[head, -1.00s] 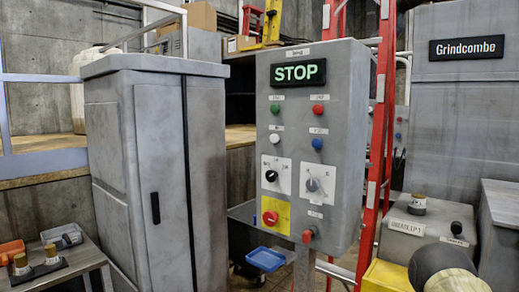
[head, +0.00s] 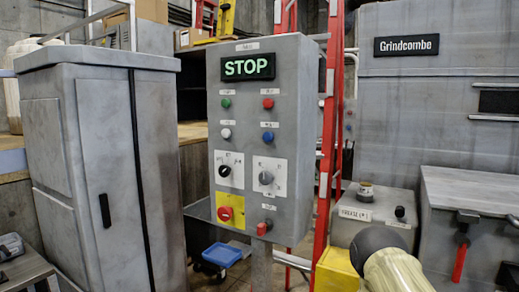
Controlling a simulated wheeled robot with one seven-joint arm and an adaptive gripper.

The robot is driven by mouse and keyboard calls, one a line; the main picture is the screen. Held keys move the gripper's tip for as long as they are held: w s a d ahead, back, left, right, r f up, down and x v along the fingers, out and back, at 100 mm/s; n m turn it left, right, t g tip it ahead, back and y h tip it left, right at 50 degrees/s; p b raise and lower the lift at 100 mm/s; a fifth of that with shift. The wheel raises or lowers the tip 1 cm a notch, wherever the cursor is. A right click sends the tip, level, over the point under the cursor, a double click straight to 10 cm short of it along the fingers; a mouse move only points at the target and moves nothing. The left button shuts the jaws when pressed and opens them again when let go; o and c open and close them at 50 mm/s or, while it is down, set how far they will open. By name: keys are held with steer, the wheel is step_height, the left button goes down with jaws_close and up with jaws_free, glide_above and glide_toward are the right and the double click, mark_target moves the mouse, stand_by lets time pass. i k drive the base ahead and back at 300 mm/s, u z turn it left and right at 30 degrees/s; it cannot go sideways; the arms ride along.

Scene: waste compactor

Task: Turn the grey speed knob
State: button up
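The grey speed knob (head: 265,178) sits on a white label plate on the right side of the grey control panel (head: 283,215). Its pointer is too small to read. A black knob (head: 224,171) on a similar white plate is just left of it. Above them are green, red, white and blue buttons and a lit green STOP display (head: 248,67). My gripper is not in view, and nothing covers the grey knob.
A red emergency button (head: 225,213) on a yellow plate and a red-tipped control (head: 264,227) are below the knobs. A tall grey cabinet (head: 105,130) stands left, a red ladder (head: 328,150) behind, and a blue bin (head: 222,255) low down.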

mark_target(265, 177)
steer(key=u, duration=1.85)
steer(key=k, duration=0.65)
steer(key=z, duration=1.05)
steer(key=i, duration=0.5)
steer(key=z, duration=0.05)
